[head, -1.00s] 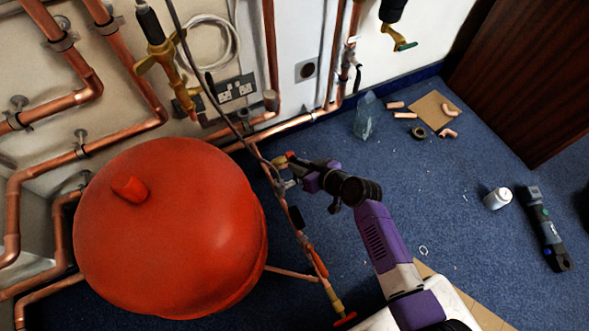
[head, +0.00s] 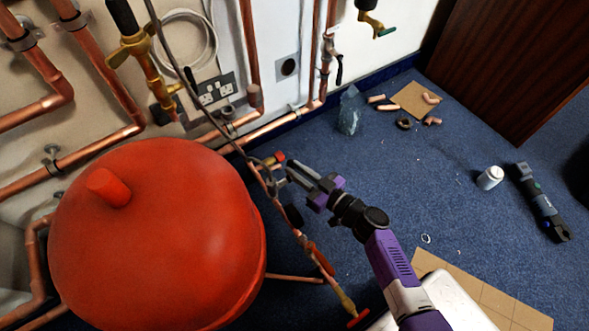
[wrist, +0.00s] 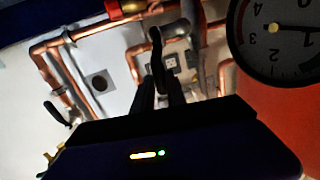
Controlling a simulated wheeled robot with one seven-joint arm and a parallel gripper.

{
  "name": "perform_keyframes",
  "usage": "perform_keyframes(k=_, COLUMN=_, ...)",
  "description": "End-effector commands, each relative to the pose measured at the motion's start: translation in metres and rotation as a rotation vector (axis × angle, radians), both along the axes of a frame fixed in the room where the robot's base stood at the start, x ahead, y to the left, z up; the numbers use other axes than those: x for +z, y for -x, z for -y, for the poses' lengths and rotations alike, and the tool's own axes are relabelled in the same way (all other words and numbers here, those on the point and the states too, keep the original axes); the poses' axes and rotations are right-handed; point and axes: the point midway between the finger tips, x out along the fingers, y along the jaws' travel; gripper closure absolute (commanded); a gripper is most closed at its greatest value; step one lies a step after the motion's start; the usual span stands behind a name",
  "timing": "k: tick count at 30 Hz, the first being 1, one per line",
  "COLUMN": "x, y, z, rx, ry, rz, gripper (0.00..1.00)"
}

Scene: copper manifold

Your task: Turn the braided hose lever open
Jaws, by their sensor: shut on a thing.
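The thin grey hose (head: 236,148) runs down from the upper left to a small valve among the pipework, right of the big red vessel (head: 160,240). My gripper (head: 290,170) is at that valve, just below and right of a red cap (head: 279,157). In the wrist view my gripper (wrist: 160,92) has its two dark fingers close together on a narrow dark lever (wrist: 157,45), whose curved end stands out beyond the fingertips. The lever's grip portion and pivot are mostly hidden by the fingers, so its exact angle is hard to tell.
A pressure gauge (wrist: 285,35) stands close at the right in the wrist view. Copper pipes (head: 270,127) run along the wall behind. A lower pipe with a red-handled valve (head: 357,318) is near my arm.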

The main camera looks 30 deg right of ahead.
Motion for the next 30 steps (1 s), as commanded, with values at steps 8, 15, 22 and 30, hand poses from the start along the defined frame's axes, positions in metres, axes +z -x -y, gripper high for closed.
perform_keyframes(k=8, x=-0.0035, y=0.0037, z=0.002, rx=-0.004, ry=0.001, rz=0.058, gripper=1.0)
perform_keyframes(k=15, x=-0.0035, y=0.0046, z=0.0014, rx=-0.003, ry=0.002, rz=0.072, gripper=1.0)
perform_keyframes(k=22, x=-0.0039, y=0.0049, z=0.0011, rx=-0.002, ry=0.002, rz=0.072, gripper=1.0)
perform_keyframes(k=30, x=-0.0034, y=0.0049, z=0.0007, rx=-0.001, ry=0.002, rz=0.073, gripper=0.61)
